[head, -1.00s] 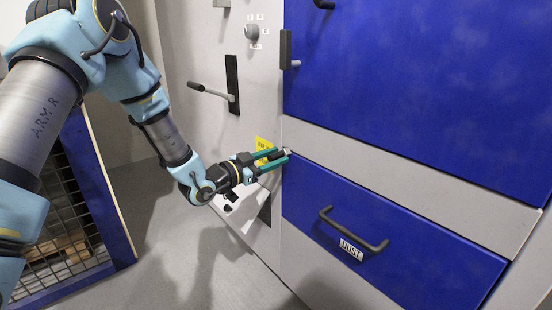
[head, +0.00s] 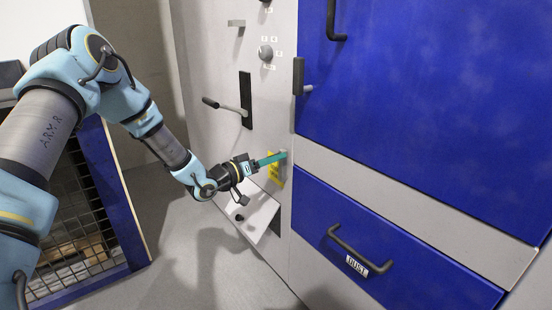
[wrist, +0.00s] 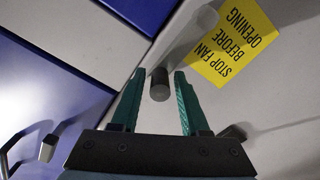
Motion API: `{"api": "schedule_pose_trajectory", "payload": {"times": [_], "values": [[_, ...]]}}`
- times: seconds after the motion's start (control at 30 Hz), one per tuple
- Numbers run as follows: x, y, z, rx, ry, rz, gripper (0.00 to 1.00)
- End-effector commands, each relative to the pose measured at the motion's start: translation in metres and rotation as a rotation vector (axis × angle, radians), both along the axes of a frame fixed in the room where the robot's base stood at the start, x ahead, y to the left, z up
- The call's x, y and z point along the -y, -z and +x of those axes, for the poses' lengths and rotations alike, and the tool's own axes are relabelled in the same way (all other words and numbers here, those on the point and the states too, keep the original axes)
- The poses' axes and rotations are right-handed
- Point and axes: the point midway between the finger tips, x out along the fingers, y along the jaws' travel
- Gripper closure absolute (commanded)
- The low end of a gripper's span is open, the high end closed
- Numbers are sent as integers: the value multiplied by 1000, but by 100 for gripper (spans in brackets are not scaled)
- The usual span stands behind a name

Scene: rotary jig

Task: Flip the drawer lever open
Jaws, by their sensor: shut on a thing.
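The drawer lever shows in the wrist view as a grey rod with a dark round end (wrist: 159,84), standing between my two green fingers. My gripper (wrist: 168,85) is shut on the lever; in the head view my gripper (head: 280,156) is at the upper left corner of the blue dust drawer (head: 385,245). There only a small light bit of the lever (head: 283,153) shows at the fingertips; the fingers hide the rest. The drawer front looks flush with the cabinet, with its black handle (head: 358,252) and DUST label.
A yellow "stop fan before opening" sign (wrist: 232,42) is beside the lever. A black-handled lever (head: 225,106) and a knob (head: 266,52) are higher on the grey panel. A white plate (head: 255,212) juts out below my gripper. A blue-framed mesh cage (head: 85,225) stands left.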

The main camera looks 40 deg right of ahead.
Motion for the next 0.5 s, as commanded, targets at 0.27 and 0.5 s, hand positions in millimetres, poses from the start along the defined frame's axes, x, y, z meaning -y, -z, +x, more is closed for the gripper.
{"api": "schedule_pose_trajectory", "payload": {"times": [0.27,0.5], "values": [[-1,5,-1,-72,9,14,100],[-1,5,0,-80,8,14,100]]}}
